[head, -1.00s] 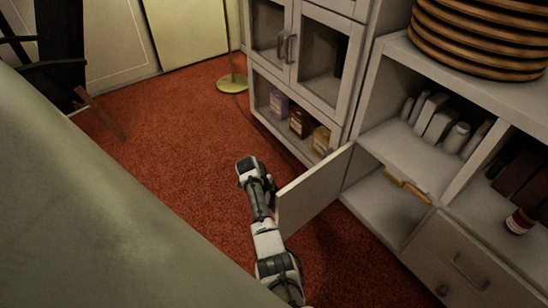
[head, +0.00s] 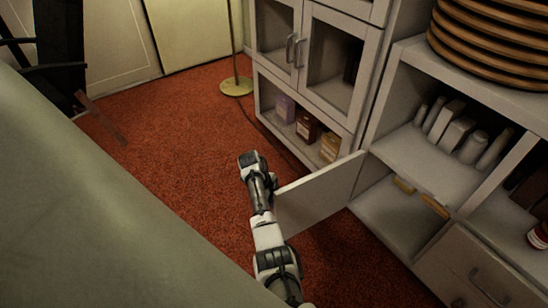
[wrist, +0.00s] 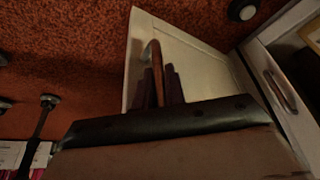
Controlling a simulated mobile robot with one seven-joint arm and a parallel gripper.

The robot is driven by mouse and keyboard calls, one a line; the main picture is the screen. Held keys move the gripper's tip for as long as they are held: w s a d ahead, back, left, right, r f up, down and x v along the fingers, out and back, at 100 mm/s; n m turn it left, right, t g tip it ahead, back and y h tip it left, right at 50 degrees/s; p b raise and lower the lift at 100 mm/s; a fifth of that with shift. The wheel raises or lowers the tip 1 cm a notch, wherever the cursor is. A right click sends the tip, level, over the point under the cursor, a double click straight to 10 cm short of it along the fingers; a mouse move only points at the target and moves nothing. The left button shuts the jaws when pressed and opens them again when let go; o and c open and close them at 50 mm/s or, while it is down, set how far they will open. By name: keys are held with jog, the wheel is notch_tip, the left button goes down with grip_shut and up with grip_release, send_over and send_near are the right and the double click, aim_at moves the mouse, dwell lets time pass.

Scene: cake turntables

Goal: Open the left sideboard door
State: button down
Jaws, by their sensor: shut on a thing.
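The left sideboard door (head: 320,197) is a pale panel standing swung out from the sideboard, with the compartment (head: 385,210) behind it open to view. In the wrist view the door's pale face (wrist: 195,65) shows with a curved brown handle (wrist: 152,58) on it. My gripper (wrist: 160,82) is shut on this handle, its dark fingers on both sides of it. In the head view my arm stands left of the door, and the fingers and handle are hidden.
A glass-fronted cabinet (head: 345,103) with several small jars stands left of the open door. A drawer (head: 478,270) lies right of the open compartment. Stacked round boards (head: 495,45) sit on top. Red carpet (head: 180,130) is clear left of my arm.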

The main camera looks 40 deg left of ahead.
jog(key=c, duration=1.5)
grip_release()
jog(key=shift+r, duration=0.1)
jog(key=p+v, duration=0.2)
jog(key=v, duration=1.1)
jog(key=shift+r, duration=0.35)
